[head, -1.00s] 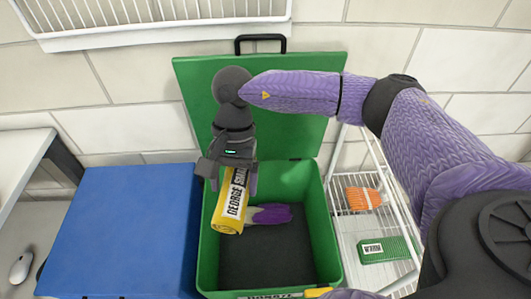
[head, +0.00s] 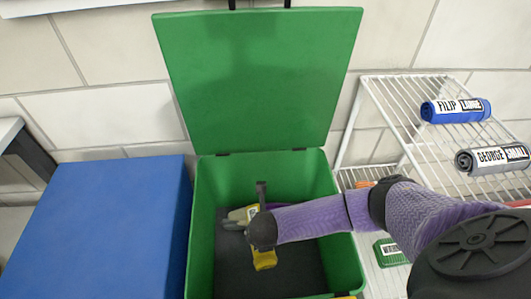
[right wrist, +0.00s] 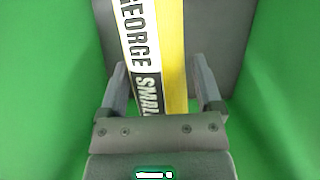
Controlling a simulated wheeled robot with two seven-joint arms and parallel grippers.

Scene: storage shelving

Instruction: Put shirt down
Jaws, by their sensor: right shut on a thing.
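A yellow rolled shirt (head: 265,260) with a GEORGE SMALL label is inside the open green box (head: 204,235). It is mostly hidden behind my right wrist in the head view. In the right wrist view the shirt (right wrist: 171,45) runs lengthwise between the two fingers. My right gripper (right wrist: 158,75) is shut on it, low inside the box above the dark floor. I cannot tell if the shirt touches the floor. My left gripper is not in view.
The box's green lid (head: 258,80) stands open against the wall. A purple and grey item (head: 238,214) lies in the box. A blue box (head: 100,225) is at left. A white wire rack (head: 400,110) at right holds a blue rolled shirt (head: 456,110) and a grey one (head: 492,159).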

